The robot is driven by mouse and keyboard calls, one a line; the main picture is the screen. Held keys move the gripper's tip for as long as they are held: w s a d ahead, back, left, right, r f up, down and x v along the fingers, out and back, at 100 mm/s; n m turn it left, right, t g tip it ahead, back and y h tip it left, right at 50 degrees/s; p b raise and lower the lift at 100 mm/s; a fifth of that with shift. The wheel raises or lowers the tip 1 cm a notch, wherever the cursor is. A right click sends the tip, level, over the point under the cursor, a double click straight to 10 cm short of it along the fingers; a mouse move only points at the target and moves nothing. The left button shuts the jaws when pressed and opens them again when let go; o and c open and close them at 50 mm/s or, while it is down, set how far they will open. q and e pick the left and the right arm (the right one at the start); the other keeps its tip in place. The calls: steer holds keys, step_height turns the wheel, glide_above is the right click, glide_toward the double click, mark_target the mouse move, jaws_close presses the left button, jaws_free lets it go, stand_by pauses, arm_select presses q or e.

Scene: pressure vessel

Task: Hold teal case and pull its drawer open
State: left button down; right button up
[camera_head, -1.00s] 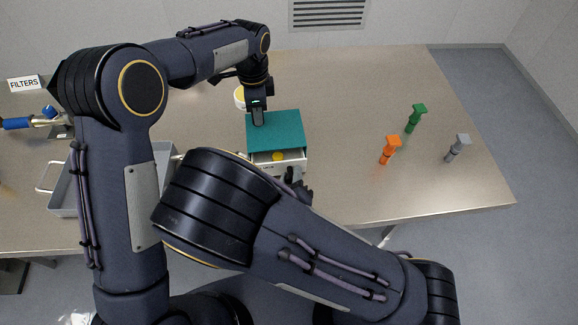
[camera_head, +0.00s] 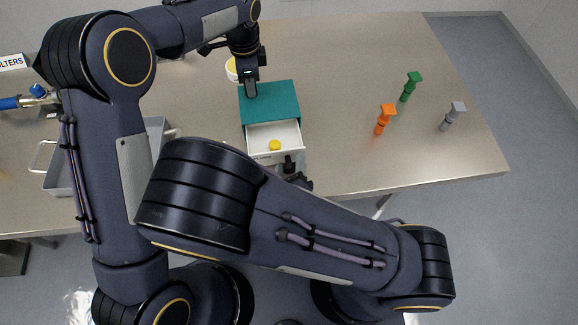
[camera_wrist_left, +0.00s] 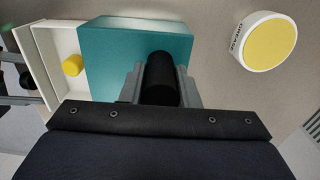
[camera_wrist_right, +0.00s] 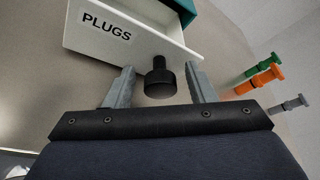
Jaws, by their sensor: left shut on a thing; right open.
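The teal case (camera_head: 270,101) stands on the table; it also shows in the left wrist view (camera_wrist_left: 120,48). Its white drawer (camera_head: 290,133) is pulled well out at the front, with a yellow piece (camera_head: 275,145) inside. My left gripper (camera_head: 251,92) is shut on the case at a black cylindrical part (camera_wrist_left: 160,75) between its fingers. My right gripper (camera_wrist_right: 161,85) is open at the drawer front (camera_wrist_right: 112,36), which reads PLUGS. The black drawer knob (camera_wrist_right: 159,80) is between its fingers, with gaps on both sides.
Green (camera_head: 411,86), orange (camera_head: 385,118) and grey (camera_head: 453,116) plugs stand on the table to the right. A yellow-topped white tub (camera_wrist_left: 266,41) is near the case. A grey tray (camera_head: 60,172) lies left, partly hidden by my arm. The table is clear between case and plugs.

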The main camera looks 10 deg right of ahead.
steer(key=v, duration=1.2)
arm_select(q)
steer(key=c, duration=1)
jaws_free()
step_height(320, 180, up, 12)
steer(key=shift+r, duration=0.1)
